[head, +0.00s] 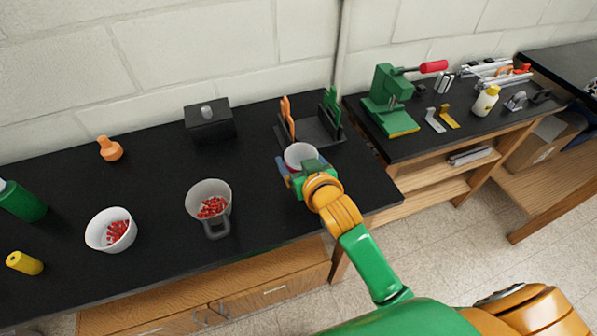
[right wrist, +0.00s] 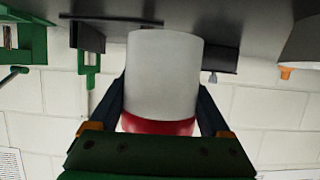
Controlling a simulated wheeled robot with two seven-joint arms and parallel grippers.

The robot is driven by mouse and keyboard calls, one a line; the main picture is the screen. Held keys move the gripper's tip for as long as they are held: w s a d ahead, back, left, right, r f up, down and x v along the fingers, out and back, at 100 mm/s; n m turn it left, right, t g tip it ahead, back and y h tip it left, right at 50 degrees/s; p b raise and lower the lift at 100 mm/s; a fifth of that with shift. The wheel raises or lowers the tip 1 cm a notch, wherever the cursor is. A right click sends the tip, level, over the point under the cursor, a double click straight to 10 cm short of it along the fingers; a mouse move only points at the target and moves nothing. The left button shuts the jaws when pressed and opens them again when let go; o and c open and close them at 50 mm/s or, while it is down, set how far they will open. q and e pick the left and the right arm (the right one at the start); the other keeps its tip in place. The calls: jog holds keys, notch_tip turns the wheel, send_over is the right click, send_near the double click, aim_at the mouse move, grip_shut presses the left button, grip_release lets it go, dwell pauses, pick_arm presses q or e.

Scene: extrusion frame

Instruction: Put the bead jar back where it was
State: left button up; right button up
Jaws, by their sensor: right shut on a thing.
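The jar (head: 301,155), white with a pale, reddish inside, is in my right gripper (head: 303,172) at the right part of the black bench, just in front of a small rack. In the right wrist view the jar (right wrist: 163,75) is a plain whitish cylinder with a red band at the end toward the gripper. The fingers of my right gripper (right wrist: 165,110) close on both its sides. I cannot tell whether its base touches the bench. My left gripper is not in view.
A rack (head: 312,132) with orange and green uprights stands close behind the jar. A grey handled jug (head: 222,187) and a white bowl (head: 94,232), both with red beads, stand left. A black box (head: 210,127) is behind. A green press (head: 383,90) stands on the right bench.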

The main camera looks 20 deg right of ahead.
jog(key=f, duration=0.1)
jog(key=w+f, duration=0.1)
jog(key=f, duration=0.3)
jog(key=shift+w+d+f, duration=0.2)
jog(key=shift+w+d, duration=0.1)
jog(key=o, duration=1.2)
jog(key=v, duration=1.2)
jog(key=shift+s, duration=0.1)
